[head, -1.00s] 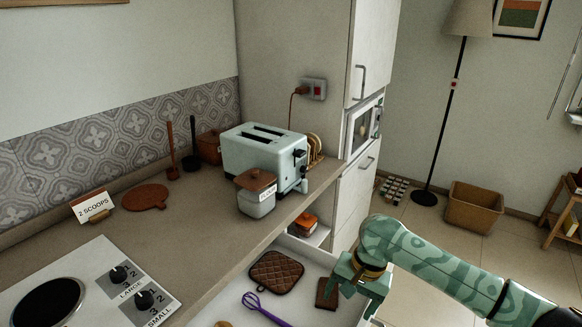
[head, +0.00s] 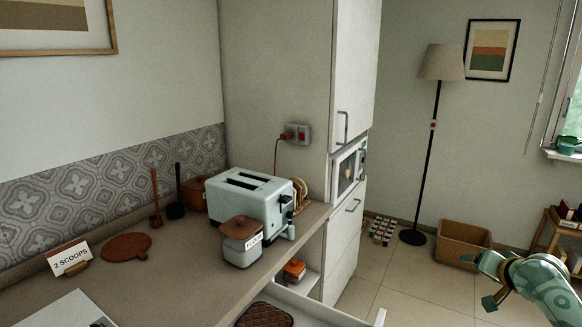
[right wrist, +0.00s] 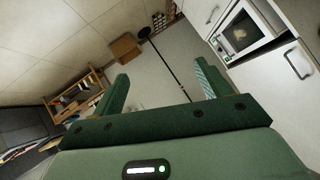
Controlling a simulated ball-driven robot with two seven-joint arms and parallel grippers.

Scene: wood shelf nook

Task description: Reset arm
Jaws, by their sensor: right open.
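My right gripper (head: 482,283) is at the lower right of the head view, raised in front of the floor and apart from the counter and the drawer. In the right wrist view its two green fingers (right wrist: 160,88) stand wide apart with nothing between them. My left gripper does not show in any view.
An open drawer (head: 318,308) with a quilted brown pad (head: 264,315) sticks out below the counter (head: 185,262). A toaster (head: 258,205) and a labelled jar (head: 241,243) stand on the counter. A floor lamp (head: 432,130) and a basket (head: 462,243) stand beyond open floor.

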